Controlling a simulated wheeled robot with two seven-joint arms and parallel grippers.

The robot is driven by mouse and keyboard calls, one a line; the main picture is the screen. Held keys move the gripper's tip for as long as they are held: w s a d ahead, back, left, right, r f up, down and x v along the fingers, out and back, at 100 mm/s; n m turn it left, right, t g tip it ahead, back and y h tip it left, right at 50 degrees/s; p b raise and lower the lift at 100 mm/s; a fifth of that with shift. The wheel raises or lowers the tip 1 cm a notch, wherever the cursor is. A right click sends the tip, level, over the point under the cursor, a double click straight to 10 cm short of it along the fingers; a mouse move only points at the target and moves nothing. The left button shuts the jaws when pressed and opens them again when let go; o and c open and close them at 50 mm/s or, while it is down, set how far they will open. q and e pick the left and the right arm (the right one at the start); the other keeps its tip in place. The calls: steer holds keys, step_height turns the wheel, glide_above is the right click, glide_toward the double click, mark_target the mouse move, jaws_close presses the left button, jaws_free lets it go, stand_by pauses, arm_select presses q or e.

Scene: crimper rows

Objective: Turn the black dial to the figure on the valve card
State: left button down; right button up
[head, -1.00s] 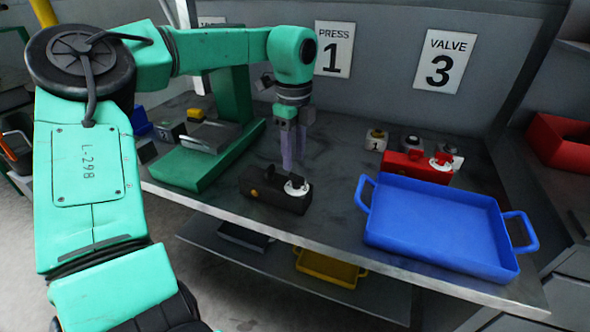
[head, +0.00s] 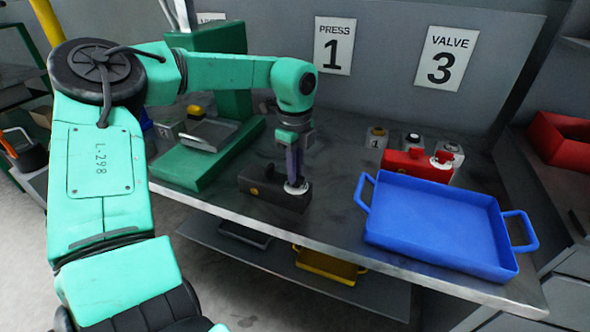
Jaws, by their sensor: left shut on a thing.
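The black dial unit (head: 262,191) is a dark box on the bench with a white round dial plate (head: 297,190) on its top right and an orange spot on its front left. My left gripper (head: 294,182) points down over the plate and is shut on the black dial's knob, which the fingers mostly hide. The dial's setting cannot be read. The valve card (head: 446,59) on the back wall reads VALVE 3. My right gripper is not in view.
A press card (head: 333,46) reads PRESS 1. A blue tray (head: 433,222) stands right of the dial unit. A red dial unit (head: 415,163) and small numbered blocks (head: 376,138) stand behind it. A green press (head: 195,165) is at left. A yellow tray (head: 327,265) lies on the lower shelf.

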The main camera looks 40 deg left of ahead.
arm_select(q)
steer(key=shift+m, duration=0.3)
steer(key=shift+w+a+m+b, duration=0.1)
steer(key=shift+m+b, duration=0.45)
steer(key=shift+m, duration=0.95)
steer(key=c, duration=0.9)
jaws_free()
steer(key=shift+r, duration=0.1)
